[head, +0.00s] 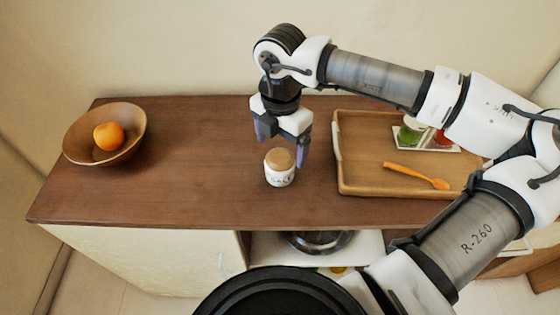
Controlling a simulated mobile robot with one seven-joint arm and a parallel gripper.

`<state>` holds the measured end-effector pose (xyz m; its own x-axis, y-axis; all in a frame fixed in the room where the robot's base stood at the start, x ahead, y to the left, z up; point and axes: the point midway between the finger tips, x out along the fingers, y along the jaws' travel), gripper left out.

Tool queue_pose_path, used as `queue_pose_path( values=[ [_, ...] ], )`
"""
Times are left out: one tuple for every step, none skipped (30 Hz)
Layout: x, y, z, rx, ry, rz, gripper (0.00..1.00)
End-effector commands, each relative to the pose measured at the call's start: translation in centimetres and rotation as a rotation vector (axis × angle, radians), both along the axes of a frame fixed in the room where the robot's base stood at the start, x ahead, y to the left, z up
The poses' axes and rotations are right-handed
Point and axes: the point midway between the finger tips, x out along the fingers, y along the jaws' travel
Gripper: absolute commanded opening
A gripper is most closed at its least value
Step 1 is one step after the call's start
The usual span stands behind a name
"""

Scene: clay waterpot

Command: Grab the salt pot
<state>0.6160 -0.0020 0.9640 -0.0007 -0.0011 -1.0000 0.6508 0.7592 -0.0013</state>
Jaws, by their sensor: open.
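The salt pot (279,177) is a small white jar with dark marks on its side and a tan, cork-like lid. It stands upright on the brown wooden counter (200,190), near its front edge. My gripper (281,150) points down just above and behind the pot. Its jaws are open, with one bluish finger to the upper left of the pot and the other to its upper right. The space between the fingers looks empty. I cannot tell whether a finger touches the lid.
A wooden tray (355,183) to the right holds an orange spoon (415,175) and a small white dish with a green jar (410,130) and a red one. A wooden bowl (78,138) with an orange (108,136) stands far left. The counter between bowl and pot is clear.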

Motion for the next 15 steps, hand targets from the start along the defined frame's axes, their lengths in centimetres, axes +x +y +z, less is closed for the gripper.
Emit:
queue_pose_path(
  values=[
    [-0.1,0.0,-0.6,0.001,0.003,0.001,0.86],
    [-0.1,0.0,-1.0,0.001,0.002,0.001,0.86],
    [-0.1,0.1,-1.4,0.003,0.002,0.001,0.86],
    [-0.1,0.1,-1.6,0.002,0.001,0.001,0.86],
    [0.0,0.1,-1.8,0.001,0.0,0.001,0.86],
    [-0.1,0.1,-1.9,0.001,0.0,0.001,0.86],
    [-0.1,0.1,-2.1,0.001,0.0,0.001,0.86],
    [-0.1,0.1,-2.2,0.002,0.001,0.002,0.86],
    [-0.2,0.1,-2.6,0.002,0.002,0.002,0.86],
    [-0.4,0.1,-2.9,0.003,0.004,0.003,0.86],
    [-0.5,0.2,-3.3,0.003,0.003,0.004,0.86],
    [-0.6,0.2,-3.9,0.005,0.004,0.003,0.86],
    [-0.7,0.2,-4.4,0.005,0.004,0.002,0.86],
    [-0.8,0.3,-4.9,0.004,0.003,0.003,0.86],
    [-0.7,0.2,-5.6,0.003,0.004,0.001,0.86]
  ],
)
